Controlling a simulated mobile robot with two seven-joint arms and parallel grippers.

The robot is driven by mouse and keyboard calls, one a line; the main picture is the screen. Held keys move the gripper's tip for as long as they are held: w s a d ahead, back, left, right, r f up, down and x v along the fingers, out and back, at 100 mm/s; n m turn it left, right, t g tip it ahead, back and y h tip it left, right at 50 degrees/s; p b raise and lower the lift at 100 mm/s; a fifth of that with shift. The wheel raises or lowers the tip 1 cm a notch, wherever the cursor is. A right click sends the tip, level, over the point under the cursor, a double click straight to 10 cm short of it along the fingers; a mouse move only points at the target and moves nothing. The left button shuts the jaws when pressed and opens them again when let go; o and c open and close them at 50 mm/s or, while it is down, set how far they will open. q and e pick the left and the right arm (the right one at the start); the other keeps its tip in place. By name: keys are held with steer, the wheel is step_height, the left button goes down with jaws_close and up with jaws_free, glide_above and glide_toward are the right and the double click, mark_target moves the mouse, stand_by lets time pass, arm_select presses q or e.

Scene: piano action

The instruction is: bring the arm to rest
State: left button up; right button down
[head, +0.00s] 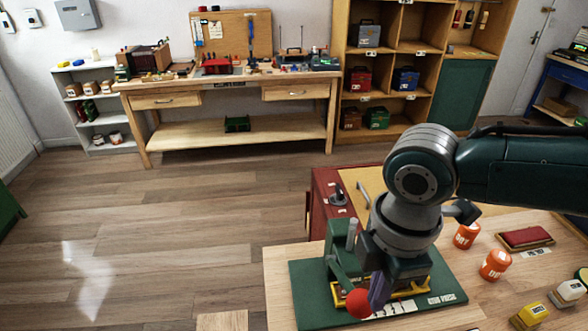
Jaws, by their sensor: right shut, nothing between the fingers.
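My right arm comes in from the right edge, and its wrist hangs over the wooden table (290,262) in front. My right gripper (377,303) points down at the green press (338,238), just beside the red ball knob (359,303). Its fingers look shut with nothing seen between them. I cannot tell whether they touch the knob or the press. My wrist hides much of the press, which stands on a green base plate (310,302). My left gripper is out of view.
Two orange jars (495,265) (466,236), a dark red pad (525,238) and a yellow block (530,315) lie right of the press. A red box (322,205) stands behind it. A workbench (230,85) and shelves (385,70) line the back wall. The floor at left is clear.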

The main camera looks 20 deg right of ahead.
steer(key=s+a+r+m+t+y, duration=0.25)
steer(key=s+a+r+m, duration=0.2)
steer(key=s+a, duration=0.55)
steer(key=s+d+r+m+t+h, duration=0.1)
steer(key=s+d+r+m+h, duration=0.15)
steer(key=d+r+m, duration=0.45)
step_height(320, 180, up, 15)
steer(key=m+p, duration=0.2)
steer(key=p, duration=1.5)
steer(key=shift+s+d+r, duration=0.15)
steer(key=shift+s+d, duration=0.05)
steer(key=shift+d, duration=0.1)
